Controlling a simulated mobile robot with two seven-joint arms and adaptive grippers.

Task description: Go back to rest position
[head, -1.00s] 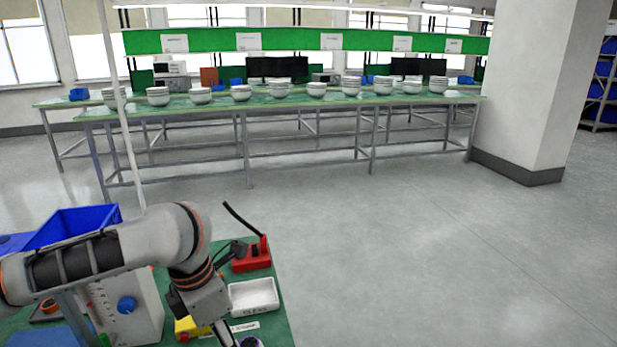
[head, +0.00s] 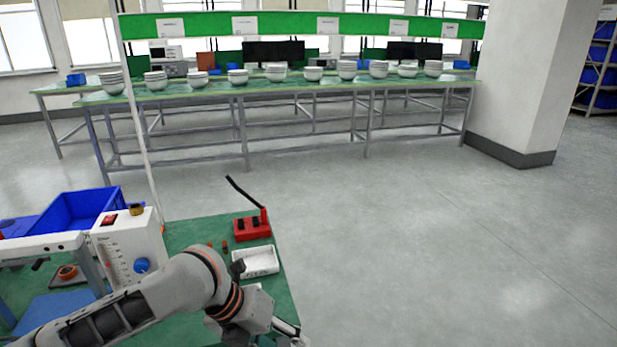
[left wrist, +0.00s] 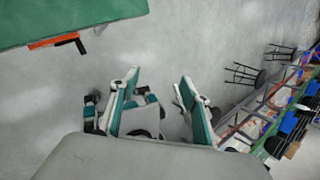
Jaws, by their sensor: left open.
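My left arm comes in from the lower left in the head view and bends over the front of the green bench (head: 190,234). My left gripper (head: 288,333) is at the bottom edge there, near the bench's right edge, and partly cut off. In the left wrist view its two teal-padded fingers (left wrist: 160,92) stand apart with nothing between them, over grey floor. My right gripper is in neither view.
On the bench are a white tray (head: 256,262), a red device (head: 252,227), a white box with a blue knob (head: 125,253) and a blue bin (head: 72,212). Floor (head: 400,240) right of the bench is clear. A long table (head: 290,88) with stacked bowls stands behind.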

